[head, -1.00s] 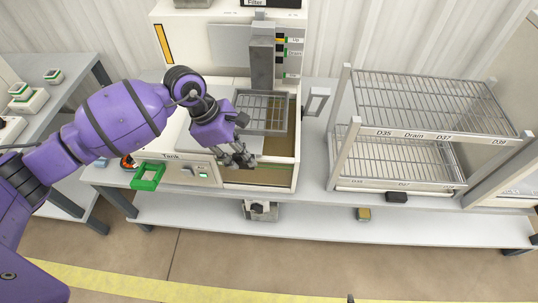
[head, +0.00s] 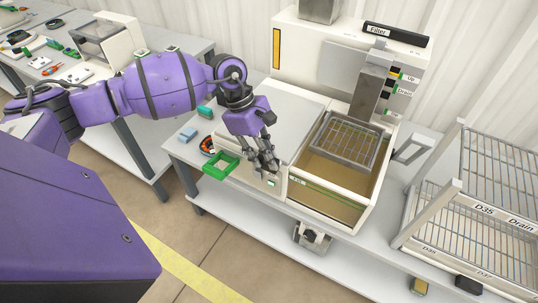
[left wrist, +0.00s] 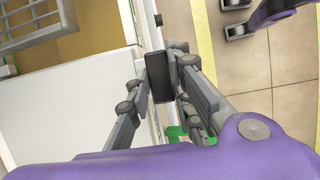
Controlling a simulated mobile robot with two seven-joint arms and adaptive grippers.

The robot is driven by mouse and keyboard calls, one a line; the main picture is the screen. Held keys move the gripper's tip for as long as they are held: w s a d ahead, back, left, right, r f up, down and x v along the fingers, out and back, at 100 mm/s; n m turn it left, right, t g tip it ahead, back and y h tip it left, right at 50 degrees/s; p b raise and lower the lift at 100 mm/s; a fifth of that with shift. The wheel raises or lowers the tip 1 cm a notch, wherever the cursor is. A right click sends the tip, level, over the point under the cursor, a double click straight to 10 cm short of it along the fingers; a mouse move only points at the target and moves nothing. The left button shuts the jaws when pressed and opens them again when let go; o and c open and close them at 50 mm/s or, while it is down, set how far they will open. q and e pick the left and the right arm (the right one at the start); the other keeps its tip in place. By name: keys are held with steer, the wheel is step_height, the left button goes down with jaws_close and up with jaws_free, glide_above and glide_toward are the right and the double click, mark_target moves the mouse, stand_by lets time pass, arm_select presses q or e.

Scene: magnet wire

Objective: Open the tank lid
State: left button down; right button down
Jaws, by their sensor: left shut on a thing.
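The tank (head: 357,222) is a cream box on the bench. Its right part is open, showing brownish liquid and a wire basket (head: 346,142) under a grey column. A flat white lid panel (head: 285,108) covers the left part, and its surface also shows in the left wrist view (left wrist: 75,100). My left gripper (head: 266,166) is at the front of the lid, left of the opening. In the left wrist view its fingers (left wrist: 165,88) are shut around a dark block-like handle (left wrist: 160,75). The fingers hide how the handle joins the lid. My right gripper is not in view.
A green square frame (head: 221,166) stands at the bench front, left of my gripper. A wire drain rack (head: 480,215) stands at the right. The filter machine (head: 330,55) rises behind the tank.

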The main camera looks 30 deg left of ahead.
arm_select(q)
steer(key=c, duration=1.6)
jaws_free()
steer(key=shift+o, duration=0.2)
steer(key=shift+r, duration=0.1)
steer(key=v, duration=1.1)
steer(key=shift+a+r, duration=0.2)
steer(key=shift+r, duration=0.15)
